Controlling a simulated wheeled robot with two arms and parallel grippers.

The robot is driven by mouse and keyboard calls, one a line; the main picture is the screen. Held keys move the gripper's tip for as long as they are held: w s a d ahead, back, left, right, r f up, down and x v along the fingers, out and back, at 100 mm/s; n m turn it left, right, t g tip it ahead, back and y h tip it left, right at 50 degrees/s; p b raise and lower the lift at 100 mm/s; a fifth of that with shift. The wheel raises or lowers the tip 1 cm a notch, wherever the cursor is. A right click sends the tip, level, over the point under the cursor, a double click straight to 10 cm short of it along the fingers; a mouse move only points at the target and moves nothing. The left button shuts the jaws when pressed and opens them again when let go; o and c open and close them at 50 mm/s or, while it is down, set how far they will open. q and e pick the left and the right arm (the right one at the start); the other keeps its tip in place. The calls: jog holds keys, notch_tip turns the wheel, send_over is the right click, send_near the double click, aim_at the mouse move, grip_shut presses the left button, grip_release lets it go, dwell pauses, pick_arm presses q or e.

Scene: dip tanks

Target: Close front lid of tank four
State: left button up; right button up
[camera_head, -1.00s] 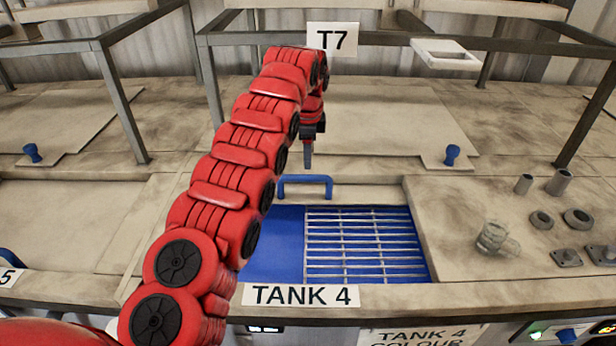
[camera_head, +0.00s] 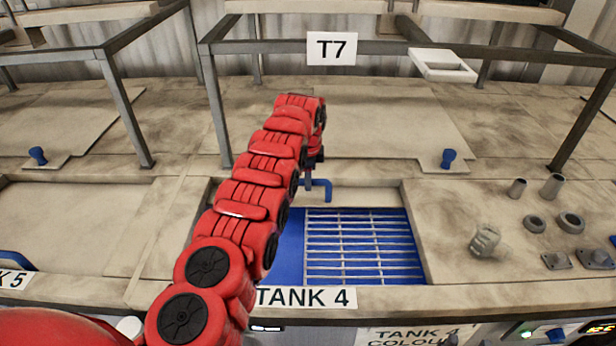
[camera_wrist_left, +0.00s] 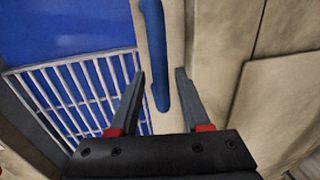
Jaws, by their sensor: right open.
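Tank four is open at the front. Its blue interior (camera_head: 290,240) and metal rack (camera_head: 362,245) show behind the TANK 4 label (camera_head: 306,297). A blue bar handle (camera_head: 328,188) stands at the back edge of the opening, on a beige edge that looks like the front lid's. My left gripper (camera_head: 309,184) is down at the handle, partly hidden by my red arm. In the left wrist view my left gripper (camera_wrist_left: 161,85) is open, with the blue handle (camera_wrist_left: 155,45) between its fingers in the picture. Contact cannot be told. My right gripper is not in view.
A metal frame with a T7 sign (camera_head: 331,48) stands over the back lids. A blue knob (camera_head: 448,158) is at the back right. Several grey fittings (camera_head: 485,240) lie on the right deck. A white tray-like piece (camera_head: 443,66) is on the frame.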

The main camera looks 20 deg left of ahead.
pick_arm(q)
grip_shut()
dwell(1.2)
